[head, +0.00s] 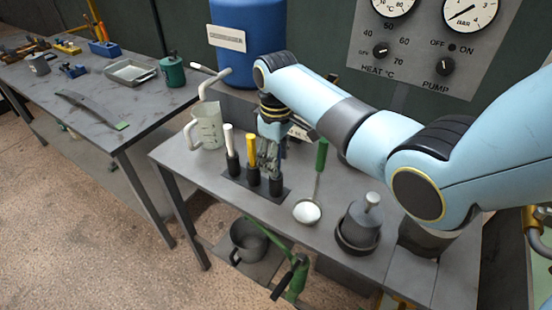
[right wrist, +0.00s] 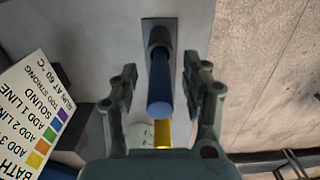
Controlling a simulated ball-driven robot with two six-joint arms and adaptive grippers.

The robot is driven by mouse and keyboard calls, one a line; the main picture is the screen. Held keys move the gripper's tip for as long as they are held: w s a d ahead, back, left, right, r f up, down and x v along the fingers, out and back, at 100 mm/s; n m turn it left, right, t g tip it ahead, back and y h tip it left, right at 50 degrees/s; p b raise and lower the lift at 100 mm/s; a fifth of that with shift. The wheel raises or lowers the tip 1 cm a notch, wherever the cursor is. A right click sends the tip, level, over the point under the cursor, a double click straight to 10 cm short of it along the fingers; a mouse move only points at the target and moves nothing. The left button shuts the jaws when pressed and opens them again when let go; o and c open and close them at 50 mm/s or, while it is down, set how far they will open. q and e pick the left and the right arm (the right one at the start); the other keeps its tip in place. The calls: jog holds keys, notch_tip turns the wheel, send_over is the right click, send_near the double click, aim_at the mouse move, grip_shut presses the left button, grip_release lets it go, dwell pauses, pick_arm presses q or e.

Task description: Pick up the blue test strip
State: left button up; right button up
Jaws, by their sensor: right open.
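The blue test strip (right wrist: 160,88) stands in a dark spring holder (right wrist: 159,38) in the right wrist view. My right gripper (right wrist: 161,82) is open, with one finger on each side of the strip and a gap on both sides. In the head view my right gripper (head: 268,158) is over the right-hand holder (head: 276,186) of the rack and hides the blue strip. A white strip (head: 229,140) and a yellow strip (head: 251,149) stand upright in the other holders. The yellow strip (right wrist: 162,134) also shows in the right wrist view. My left gripper is out of view.
A measuring jug (head: 207,127) stands left of the rack. A green-handled ladle (head: 307,211) and a grey lidded pot (head: 361,226) are to the right. A colour chart (right wrist: 35,115) is beside my gripper in the wrist view. A blue drum (head: 248,35) stands behind.

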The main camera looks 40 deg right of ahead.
jog(key=shift+f, duration=0.75)
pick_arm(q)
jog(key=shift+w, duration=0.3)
pick_arm(e)
jog(key=c, duration=1)
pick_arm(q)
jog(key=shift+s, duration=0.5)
pick_arm(e)
notch_tip(320, 180, up, 10)
jog(key=shift+r, duration=0.1)
jog(key=shift+r+p, duration=0.45)
jog(key=shift+p, duration=0.05)
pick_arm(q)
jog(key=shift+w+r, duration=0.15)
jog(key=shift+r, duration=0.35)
pick_arm(e)
jog(key=shift+f, duration=0.1)
